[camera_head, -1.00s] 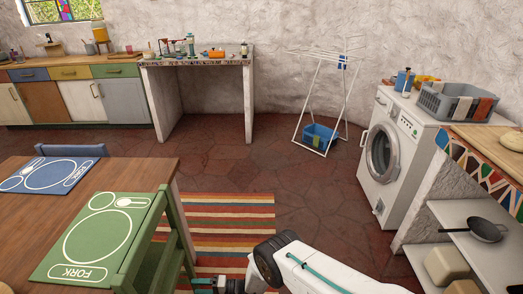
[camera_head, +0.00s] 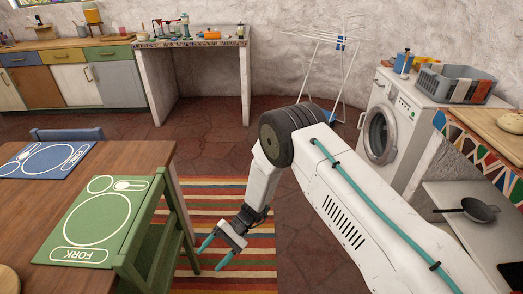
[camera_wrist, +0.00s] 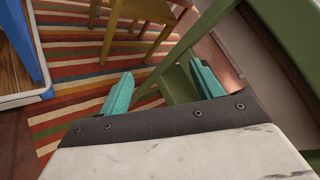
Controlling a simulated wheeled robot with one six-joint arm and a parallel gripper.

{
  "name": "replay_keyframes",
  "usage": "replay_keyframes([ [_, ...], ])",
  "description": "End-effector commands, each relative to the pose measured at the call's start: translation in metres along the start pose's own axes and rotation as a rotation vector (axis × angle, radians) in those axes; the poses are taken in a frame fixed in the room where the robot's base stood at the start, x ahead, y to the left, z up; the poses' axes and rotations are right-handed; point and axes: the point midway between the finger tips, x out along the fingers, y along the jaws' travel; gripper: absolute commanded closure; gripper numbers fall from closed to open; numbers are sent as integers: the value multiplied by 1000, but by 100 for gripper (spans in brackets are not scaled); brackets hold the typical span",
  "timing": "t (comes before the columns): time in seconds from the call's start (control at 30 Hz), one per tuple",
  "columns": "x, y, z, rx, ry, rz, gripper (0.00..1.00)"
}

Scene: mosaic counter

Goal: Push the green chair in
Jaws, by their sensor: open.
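The green chair (camera_head: 170,238) stands at the right edge of the wooden table (camera_head: 125,150), beside a green placemat (camera_head: 98,225) marked FORK. Its lower part is cut off by the frame in the head view. My gripper (camera_head: 212,255) is just right of the chair, low above the striped rug, with teal fingers spread and nothing between them. In the wrist view, green chair bars (camera_wrist: 285,35) run along the upper right, and a green post passes behind the open fingers (camera_wrist: 163,87). I cannot tell whether a finger touches the chair.
The striped rug (camera_head: 240,205) lies right of the table. A blue chair (camera_head: 68,134) and blue placemat (camera_head: 45,160) are at the far side. A yellow chair (camera_wrist: 140,12) shows in the wrist view. The washing machine (camera_head: 400,130) stands at the right; the floor between is open.

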Motion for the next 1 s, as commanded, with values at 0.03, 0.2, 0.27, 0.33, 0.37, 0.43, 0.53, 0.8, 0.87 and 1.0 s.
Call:
replay_keyframes([
  [0.03, -20, -14, 19, 0, 2, 37, 35],
  [0.2, -74, -38, 84, 17, 16, 177, 35],
  [0.27, -92, -44, 107, 23, 29, 225, 35],
  [0.33, -112, -50, 135, 27, 47, 280, 35],
  [0.37, -120, -52, 147, 28, 56, 303, 35],
  [0.43, -139, -55, 175, 33, 82, 356, 35],
  [0.53, -163, -57, 215, 36, 125, 429, 35],
  [0.8, -217, -49, 321, 44, 279, 609, 35],
  [0.87, -226, -45, 344, 45, 318, 644, 35],
  [1.0, -243, -33, 394, 46, 416, 722, 35],
])
